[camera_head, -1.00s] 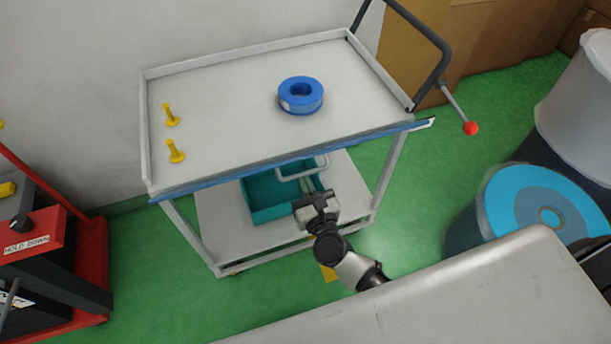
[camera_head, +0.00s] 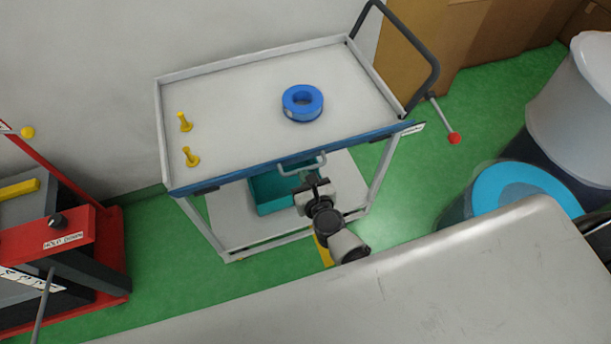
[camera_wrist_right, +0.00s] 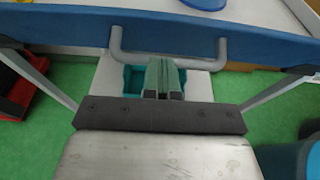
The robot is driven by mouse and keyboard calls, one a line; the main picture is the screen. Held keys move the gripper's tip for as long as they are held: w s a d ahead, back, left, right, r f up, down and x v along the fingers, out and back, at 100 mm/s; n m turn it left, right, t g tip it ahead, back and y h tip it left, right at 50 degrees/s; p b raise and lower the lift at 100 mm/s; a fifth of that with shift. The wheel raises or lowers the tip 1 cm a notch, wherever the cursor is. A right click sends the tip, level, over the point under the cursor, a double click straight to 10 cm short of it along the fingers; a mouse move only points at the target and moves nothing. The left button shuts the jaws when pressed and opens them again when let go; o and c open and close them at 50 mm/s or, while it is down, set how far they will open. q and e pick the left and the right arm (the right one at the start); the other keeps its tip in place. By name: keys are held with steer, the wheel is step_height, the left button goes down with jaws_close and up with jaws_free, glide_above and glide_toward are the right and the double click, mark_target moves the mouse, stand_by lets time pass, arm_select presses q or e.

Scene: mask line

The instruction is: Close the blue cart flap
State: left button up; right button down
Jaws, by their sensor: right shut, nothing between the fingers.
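The blue cart flap (camera_head: 290,158) runs along the front edge of the cart's top deck. In the right wrist view the flap (camera_wrist_right: 75,22) shows its blue face across the top. A grey U-shaped handle (camera_head: 303,168) sticks out from the middle of the flap and also shows in the wrist view (camera_wrist_right: 118,50). My right gripper (camera_head: 312,181) is shut and empty just below the handle. In the wrist view its fingertips (camera_wrist_right: 162,66) overlap the middle of the handle bar, and I cannot tell whether they touch it. My left gripper is not in view.
On the cart's top deck (camera_head: 235,110) stand a blue tape roll (camera_head: 302,103) and two yellow pegs (camera_head: 190,157). A teal bin (camera_head: 268,194) sits on the lower shelf. A red machine (camera_head: 65,235) is at left, drums (camera_head: 520,185) at right. A grey surface (camera_head: 400,280) fills the foreground.

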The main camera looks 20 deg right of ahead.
mark_target(297, 157)
steer(key=shift+w+r+p, duration=0.45)
steer(key=shift+r+p, duration=0.15)
steer(key=shift+r, duration=0.15)
steer(key=shift+w+r+p, duration=0.35)
steer(key=shift+w+r, duration=0.15)
steer(key=shift+w, duration=0.1)
steer(key=shift+f, duration=0.1)
